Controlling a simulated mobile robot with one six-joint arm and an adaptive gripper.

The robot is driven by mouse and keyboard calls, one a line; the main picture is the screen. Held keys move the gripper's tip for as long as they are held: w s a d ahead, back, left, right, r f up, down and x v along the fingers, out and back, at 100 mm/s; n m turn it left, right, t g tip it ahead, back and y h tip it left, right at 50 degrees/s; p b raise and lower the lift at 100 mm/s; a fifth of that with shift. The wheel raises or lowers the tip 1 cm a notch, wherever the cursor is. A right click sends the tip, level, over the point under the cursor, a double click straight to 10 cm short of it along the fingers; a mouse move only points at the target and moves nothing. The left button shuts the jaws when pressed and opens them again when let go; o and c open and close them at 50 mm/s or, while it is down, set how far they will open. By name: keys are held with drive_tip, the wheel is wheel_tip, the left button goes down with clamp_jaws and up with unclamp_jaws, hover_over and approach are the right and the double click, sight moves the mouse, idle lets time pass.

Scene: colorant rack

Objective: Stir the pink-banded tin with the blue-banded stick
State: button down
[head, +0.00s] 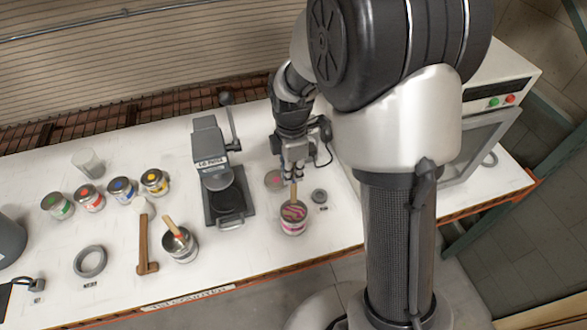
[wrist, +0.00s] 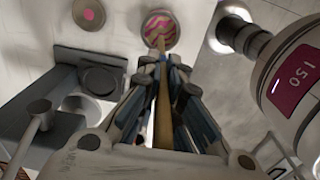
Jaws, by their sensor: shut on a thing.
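The pink-banded tin (head: 293,221) stands open on the white bench, with pink and dark swirled paint inside. It also shows at the top of the wrist view (wrist: 147,38). My gripper (head: 293,174) is above it, shut on a wooden stick (head: 294,193). In the wrist view the stick (wrist: 163,125) runs between my fingers (wrist: 165,85), and its far end reaches into the tin's paint.
A lid with a pink dot (head: 274,180) lies behind the tin, and a small grey ring (head: 319,196) lies to its right. A lever press (head: 212,165) stands to the left. Farther left are another open tin (head: 181,248) holding a stick, and several coloured tins (head: 122,191).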

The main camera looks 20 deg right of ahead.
sight(293, 202)
drive_tip(key=shift+f+b, duration=4.95)
drive_tip(key=shift+f, duration=2)
drive_tip(key=shift+d, duration=0.2)
